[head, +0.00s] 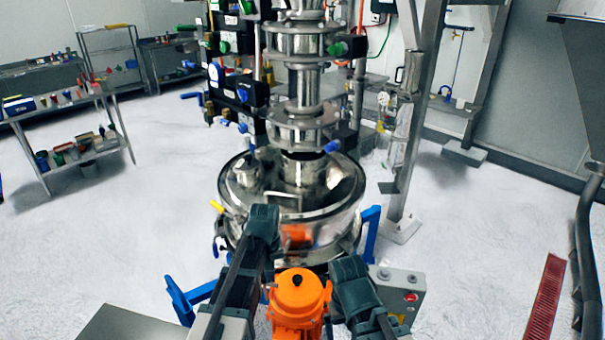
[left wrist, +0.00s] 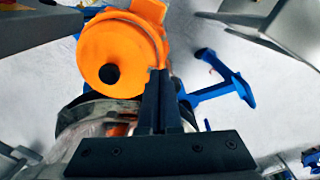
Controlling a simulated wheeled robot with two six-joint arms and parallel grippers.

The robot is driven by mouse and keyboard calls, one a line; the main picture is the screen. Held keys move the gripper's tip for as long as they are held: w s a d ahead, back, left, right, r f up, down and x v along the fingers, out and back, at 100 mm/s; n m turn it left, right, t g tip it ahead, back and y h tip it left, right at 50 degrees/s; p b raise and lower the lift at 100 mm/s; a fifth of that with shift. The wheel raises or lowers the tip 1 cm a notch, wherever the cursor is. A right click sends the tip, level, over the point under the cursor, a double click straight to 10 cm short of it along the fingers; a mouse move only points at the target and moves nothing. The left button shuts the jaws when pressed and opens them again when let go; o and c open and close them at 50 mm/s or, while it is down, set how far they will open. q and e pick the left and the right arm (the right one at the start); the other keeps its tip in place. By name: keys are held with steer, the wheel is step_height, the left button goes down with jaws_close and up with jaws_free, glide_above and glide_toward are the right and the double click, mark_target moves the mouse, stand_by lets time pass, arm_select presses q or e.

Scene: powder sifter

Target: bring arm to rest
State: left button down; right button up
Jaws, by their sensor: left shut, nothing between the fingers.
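In the left wrist view, my left gripper (left wrist: 162,74) is shut, with its dark fingers together and nothing between them. Its fingertips overlap the edge of an orange motor housing (left wrist: 110,45) in the picture; I cannot tell how far apart they are. In the head view, my left arm comes in from the bottom left of the orange motor (head: 297,300) and reaches up in front of the steel sifter (head: 330,222). My right arm stands on the motor's right side. The state of my right gripper cannot be made out.
Blue legs (head: 369,228) of the sifter stick out on both sides. A grey control box (head: 405,285) with a red button stands right of the motor. A shelf (head: 95,150) with small items is at the left.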

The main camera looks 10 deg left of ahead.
arm_select(q)
steer(key=s+d+f+m+b, duration=0.1)
steer(key=s+d+m, duration=0.3)
steer(key=s, duration=0.3)
steer(key=s+d+m+y+b, duration=0.1)
steer(key=s+d+m, duration=0.3)
steer(key=s+d, duration=0.2)
steer(key=shift+s+f, duration=0.4)
steer(key=shift+s, duration=0.7)
arm_select(e)
step_height(320, 180, down, 2)
